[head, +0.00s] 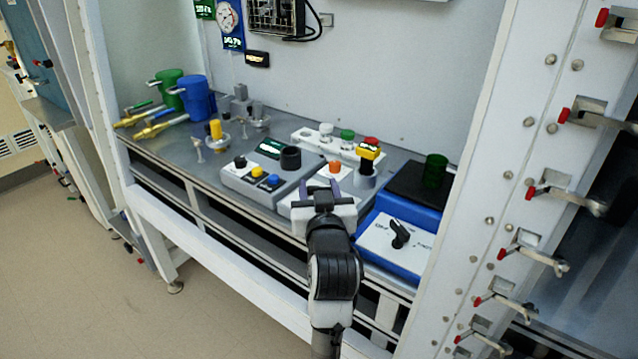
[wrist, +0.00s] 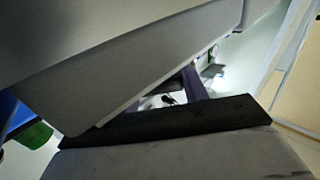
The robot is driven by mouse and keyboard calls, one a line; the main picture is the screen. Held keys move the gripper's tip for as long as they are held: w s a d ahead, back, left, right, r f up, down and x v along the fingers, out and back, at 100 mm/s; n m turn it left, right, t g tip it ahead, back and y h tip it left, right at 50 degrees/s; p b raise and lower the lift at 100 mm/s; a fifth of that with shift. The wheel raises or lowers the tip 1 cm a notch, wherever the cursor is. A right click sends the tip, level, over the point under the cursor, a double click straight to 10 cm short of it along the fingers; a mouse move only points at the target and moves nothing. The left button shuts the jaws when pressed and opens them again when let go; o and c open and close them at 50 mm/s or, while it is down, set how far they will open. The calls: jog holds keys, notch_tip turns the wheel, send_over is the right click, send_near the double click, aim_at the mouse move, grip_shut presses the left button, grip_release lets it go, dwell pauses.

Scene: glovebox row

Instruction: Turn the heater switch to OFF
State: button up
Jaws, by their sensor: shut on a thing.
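The heater is a blue box (head: 372,226) with a black top plate (head: 416,188). A black switch handle (head: 400,234) stands tilted on its white sloping front panel (head: 375,241), with small markings around it that I cannot read. My gripper (head: 322,188) is left of this switch and apart from it, in front of a white panel (head: 300,203) with an orange knob (head: 335,167). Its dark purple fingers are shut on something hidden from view. In the wrist view, a large grey surface blocks most of the picture; one purple finger (wrist: 193,82) shows.
A green beaker (head: 436,168) stands on the heater's plate. A red-and-yellow button block (head: 369,150) stands behind my gripper. A grey control box (head: 250,181) is to the left. A white post (head: 480,150) with latches rises close to the heater's right.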

jog(key=shift+n+g+y, duration=0.3)
jog(key=shift+n+y, duration=0.6)
jog(key=shift+y, duration=0.5)
jog(key=o, duration=1)
